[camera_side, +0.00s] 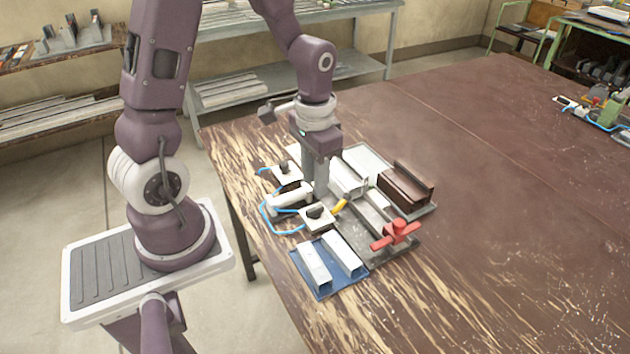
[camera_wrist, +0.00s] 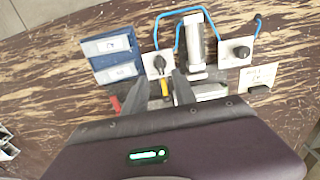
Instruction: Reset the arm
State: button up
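My gripper (camera_side: 316,190) points down above the clamp fixture on the bench, left of its middle in the side view. In the wrist view its two grey fingers (camera_wrist: 160,92) stand apart, with a yellow piece (camera_wrist: 165,88) showing between them; I see nothing held. The clamp fixture has a grey bed (camera_side: 375,222) and a red handle (camera_side: 395,234). A blue tray (camera_side: 325,288) with two pale profiles (camera_side: 343,254) lies at the fixture's near side; it also shows in the wrist view (camera_wrist: 98,67). My gripper hides part of the fixture.
White plates with black knobs (camera_side: 317,215) and a blue hose (camera_side: 264,212) lie left of the gripper. A dark brown block (camera_side: 405,186) stands right of it. Shelves (camera_side: 270,80) stand behind.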

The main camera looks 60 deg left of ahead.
jog(key=shift+d+r, duration=0.1)
jog(key=shift+r, duration=0.2)
jog(key=s+d+r+t, duration=0.2)
jog(key=s+d+r, duration=0.1)
jog(key=s+r, duration=0.3)
jog(key=s+d+r+t, duration=0.3)
jog(key=s+r, duration=0.3)
jog(key=r, duration=0.5)
jog(key=shift+s+d+t, duration=0.2)
jog(key=shift+d+t, duration=0.1)
jog(key=shift+d, duration=0.2)
